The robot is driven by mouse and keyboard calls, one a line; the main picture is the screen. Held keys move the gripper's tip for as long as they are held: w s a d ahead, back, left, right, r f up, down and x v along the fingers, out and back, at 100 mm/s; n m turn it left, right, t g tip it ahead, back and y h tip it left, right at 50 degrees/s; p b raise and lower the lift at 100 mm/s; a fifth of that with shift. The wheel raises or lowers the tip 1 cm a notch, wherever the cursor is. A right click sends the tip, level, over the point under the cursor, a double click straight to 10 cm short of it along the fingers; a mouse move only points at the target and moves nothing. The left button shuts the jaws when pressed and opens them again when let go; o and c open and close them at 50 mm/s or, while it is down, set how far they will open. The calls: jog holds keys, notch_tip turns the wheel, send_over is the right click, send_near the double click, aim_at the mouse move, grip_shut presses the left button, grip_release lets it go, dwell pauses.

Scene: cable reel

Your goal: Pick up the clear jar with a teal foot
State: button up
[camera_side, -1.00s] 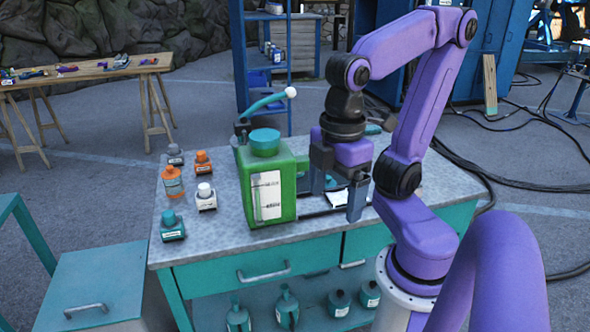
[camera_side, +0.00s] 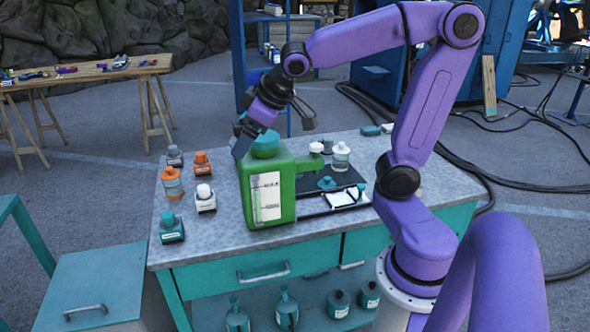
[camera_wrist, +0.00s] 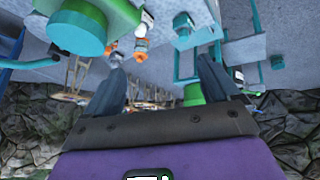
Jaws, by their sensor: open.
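A small clear jar (camera_side: 341,158) with a pale top and a tinge of teal stands on the workbench, right of the green canister, in the side view. Its foot is too small to make out well. I cannot make the jar out in the wrist view. My gripper (camera_side: 241,146) is tilted, up behind the green canister's teal cap and well left of the jar. In the wrist view its two fingers (camera_wrist: 160,88) are spread with nothing between them.
The big green canister (camera_side: 280,180) stands between my gripper and the bench's front. Several small bottles, one orange (camera_side: 172,183), stand at the left of the workbench (camera_side: 215,245). A dark tray (camera_side: 313,204) with small items lies right of the canister.

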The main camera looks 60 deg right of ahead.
jog(key=w+d+m+t+h, duration=0.1)
jog(key=w+d+m+t, duration=0.1)
jog(key=w+d, duration=0.4)
jog(key=m+t+h, duration=0.4)
jog(key=m, duration=0.2)
send_over(299, 175)
jog(key=s, duration=0.2)
notch_tip(299, 175, down, 17)
jog(key=shift+w+a+f, duration=0.1)
jog(key=shift+f, duration=1.3)
jog(key=shift+w+f, duration=0.1)
jog(key=shift+f, duration=1.3)
notch_tip(299, 175, down, 2)
jog(key=shift+f, duration=0.1)
jog(key=shift+x, duration=1.05)
jog(key=shift+w, duration=0.4)
